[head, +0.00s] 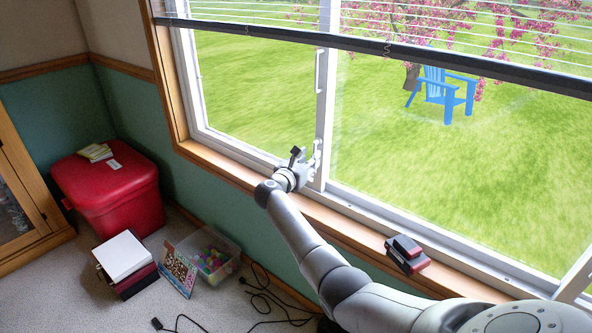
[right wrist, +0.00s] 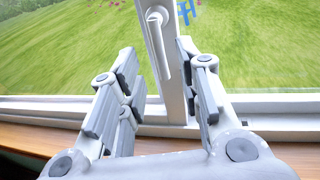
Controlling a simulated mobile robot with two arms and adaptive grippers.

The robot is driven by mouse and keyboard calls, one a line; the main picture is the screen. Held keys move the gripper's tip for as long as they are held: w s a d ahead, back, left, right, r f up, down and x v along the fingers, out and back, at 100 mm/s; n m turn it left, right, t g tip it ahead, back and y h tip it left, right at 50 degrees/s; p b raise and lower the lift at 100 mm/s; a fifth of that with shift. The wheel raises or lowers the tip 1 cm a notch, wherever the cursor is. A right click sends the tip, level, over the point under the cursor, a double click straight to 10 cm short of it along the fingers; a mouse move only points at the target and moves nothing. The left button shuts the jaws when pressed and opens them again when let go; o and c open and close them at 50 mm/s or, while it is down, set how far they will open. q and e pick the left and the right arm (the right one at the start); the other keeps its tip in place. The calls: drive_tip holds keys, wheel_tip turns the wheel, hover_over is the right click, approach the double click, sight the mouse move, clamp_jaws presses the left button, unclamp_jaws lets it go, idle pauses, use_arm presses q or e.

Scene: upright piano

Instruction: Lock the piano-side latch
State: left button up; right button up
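A white latch lever (right wrist: 157,32) stands upright on the window's white middle post (right wrist: 165,75) in the right wrist view. In the head view, a small latch (head: 317,150) shows low on the post (head: 325,95). My right gripper (right wrist: 156,58) is open, its fingers apart on either side of the post in the wrist view, with nothing held. In the head view, the right gripper (head: 306,159) is at the post's lower end, beside the latch. I cannot tell whether it touches the post. No piano shows. My left gripper is out of view.
The wooden sill (head: 350,228) runs under the window, with a dark red and black object (head: 407,254) on it. A red bin (head: 108,190), a clear tub (head: 208,252) and black cables (head: 265,300) are on the floor. A blind's dark bottom rail (head: 400,50) crosses the window above.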

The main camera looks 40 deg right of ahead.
drive_tip(key=f+v, duration=0.1)
drive_tip(key=v, duration=0.8)
drive_tip(key=shift+r, duration=0.5)
drive_tip(key=shift+a, duration=0.1)
